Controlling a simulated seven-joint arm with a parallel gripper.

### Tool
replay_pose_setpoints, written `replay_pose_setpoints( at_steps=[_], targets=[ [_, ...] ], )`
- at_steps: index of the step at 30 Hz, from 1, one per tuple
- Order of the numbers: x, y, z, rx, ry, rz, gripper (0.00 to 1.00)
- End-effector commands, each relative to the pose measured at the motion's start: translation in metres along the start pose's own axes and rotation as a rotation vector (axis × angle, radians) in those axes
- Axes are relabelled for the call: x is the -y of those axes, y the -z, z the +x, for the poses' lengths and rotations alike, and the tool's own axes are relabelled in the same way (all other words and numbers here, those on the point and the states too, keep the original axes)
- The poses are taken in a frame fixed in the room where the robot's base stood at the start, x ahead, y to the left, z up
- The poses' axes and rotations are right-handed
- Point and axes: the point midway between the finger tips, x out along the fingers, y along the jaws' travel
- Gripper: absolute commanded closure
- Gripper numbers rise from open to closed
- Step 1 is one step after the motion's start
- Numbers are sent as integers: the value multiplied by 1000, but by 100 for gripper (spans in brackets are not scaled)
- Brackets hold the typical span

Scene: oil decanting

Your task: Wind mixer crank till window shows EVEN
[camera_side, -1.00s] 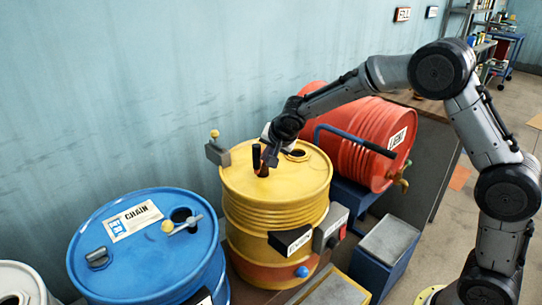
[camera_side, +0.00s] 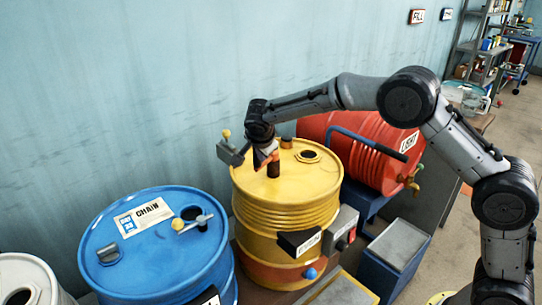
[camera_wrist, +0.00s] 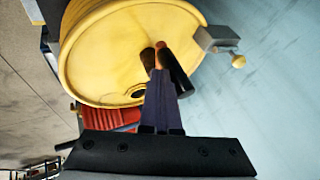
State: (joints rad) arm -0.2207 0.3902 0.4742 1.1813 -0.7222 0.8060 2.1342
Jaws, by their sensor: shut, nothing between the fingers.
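The yellow drum (camera_side: 287,212) stands in the middle, with a short dark post (camera_side: 273,169) and a brown stub (camera_side: 286,142) on its lid. In the wrist view, a dark handle (camera_wrist: 177,72) and a brown stub (camera_wrist: 148,59) show by the fingertips. I cannot tell which part is the crank arm. My gripper (camera_side: 267,157) is shut and empty, low over the left back of the lid, close to the handle. I cannot tell whether it touches. The window box (camera_side: 300,242) is on the drum's front; its lettering is too small and oblique to read now.
A blue CHAIN drum (camera_side: 155,250) stands front left and a red drum (camera_side: 365,150) lies behind right. A grey box with a yellow knob (camera_side: 231,150) is at the lid's back left. The wall is close behind.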

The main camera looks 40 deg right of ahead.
Motion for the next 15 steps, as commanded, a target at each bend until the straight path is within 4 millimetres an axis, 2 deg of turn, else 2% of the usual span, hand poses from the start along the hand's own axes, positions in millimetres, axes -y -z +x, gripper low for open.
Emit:
replay_pose_setpoints(
  at_steps=[9, 15],
  targets=[
    [26, -13, 9, -109, -109, 205, 100],
    [36, -14, 12, -139, -140, 264, 100]
  ],
)
